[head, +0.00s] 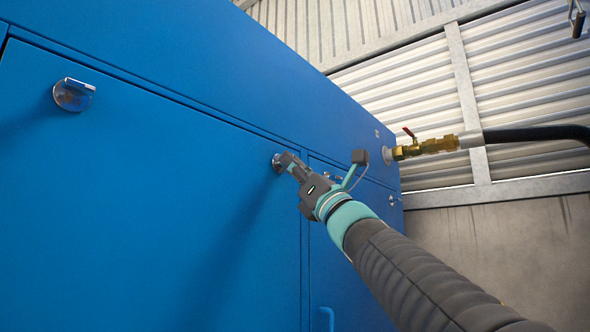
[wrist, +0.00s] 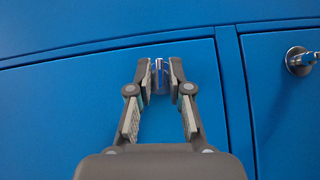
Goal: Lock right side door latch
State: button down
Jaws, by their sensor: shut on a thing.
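The blue cabinet door (head: 150,220) has a silver latch (head: 277,162) near its top right corner. My gripper (head: 287,164) reaches up to this latch and partly hides it. In the wrist view, my gripper (wrist: 161,76) has its two fingers around the latch's upright silver handle (wrist: 159,80), shut on it. The handle looks roughly vertical there. Another silver latch (head: 73,94) sits at the top left of the same door, its handle roughly level. The door looks flush with its frame.
Right of the seam is another blue door with a round silver latch (wrist: 298,62). A brass valve with a red lever (head: 410,145) and a black hose (head: 540,133) stick out at the right. A blue pull handle (head: 327,318) shows low down.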

jog(key=m+h+p, duration=0.1)
jog(key=m+h, duration=0.4)
jog(key=m, duration=0.2)
jog(key=m+h+p, duration=0.1)
jog(key=m+h, duration=0.5)
jog(key=m, duration=0.2)
jog(key=r+m+h+p, duration=0.1)
jog(key=m+h, duration=0.5)
jog(key=m, duration=0.1)
jog(key=shift+s+a+m+t, duration=0.2)
jog(key=shift+s+m+t, duration=0.1)
jog(key=shift+s+m, duration=0.1)
jog(key=c, duration=1.3)
grip_release()
jog(key=shift+o, duration=0.2)
jog(key=s+d+f, duration=0.1)
jog(key=s, duration=1)
jog(key=shift+s+d+f, duration=0.25)
jog(key=shift+s+f, duration=0.1)
